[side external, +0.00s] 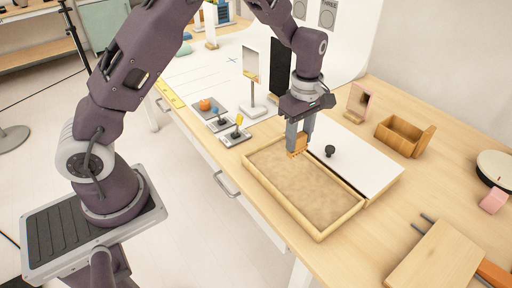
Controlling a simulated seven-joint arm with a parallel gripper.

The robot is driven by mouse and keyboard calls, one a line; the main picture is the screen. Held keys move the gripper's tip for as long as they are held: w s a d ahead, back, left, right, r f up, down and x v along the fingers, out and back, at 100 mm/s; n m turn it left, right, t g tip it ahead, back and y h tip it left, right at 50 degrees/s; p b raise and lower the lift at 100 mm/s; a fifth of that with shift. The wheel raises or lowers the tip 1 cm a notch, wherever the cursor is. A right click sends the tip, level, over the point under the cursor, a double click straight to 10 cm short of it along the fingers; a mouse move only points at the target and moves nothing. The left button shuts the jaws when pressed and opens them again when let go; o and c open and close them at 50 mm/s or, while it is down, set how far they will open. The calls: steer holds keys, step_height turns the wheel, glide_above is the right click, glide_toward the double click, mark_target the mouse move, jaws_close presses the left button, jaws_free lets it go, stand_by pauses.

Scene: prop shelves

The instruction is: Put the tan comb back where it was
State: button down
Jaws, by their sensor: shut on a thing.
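My gripper (298,146) points down over the upper end of a shallow wooden tray (333,227) filled with sand-like material. It is shut on the tan comb (298,147), whose teeth point downward. The comb is at or just above the sand; I cannot tell whether it touches. The gripper fingers hide part of the comb.
A white board (360,165) with a black knob (329,151) lies right of the tray. An open wooden box (402,134) stands farther right. Small grey stands (235,135) and a mirror on a post (250,65) are left of the gripper. A wooden board (437,258) lies at the lower right.

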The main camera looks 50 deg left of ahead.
steer(key=s+a, duration=0.1)
steer(key=a, duration=1.9)
steer(key=f, duration=0.6)
steer(key=a+f, duration=0.1)
steer(key=f, duration=0.2)
steer(key=shift+s+f, duration=0.3)
steer(key=shift+s, duration=0.05)
steer(key=shift+f, duration=0.15)
steer(key=shift+f, duration=0.25)
steer(key=shift+f, duration=0.35)
steer(key=c, duration=0.9)
jaws_free()
steer(key=shift+o, duration=0.2)
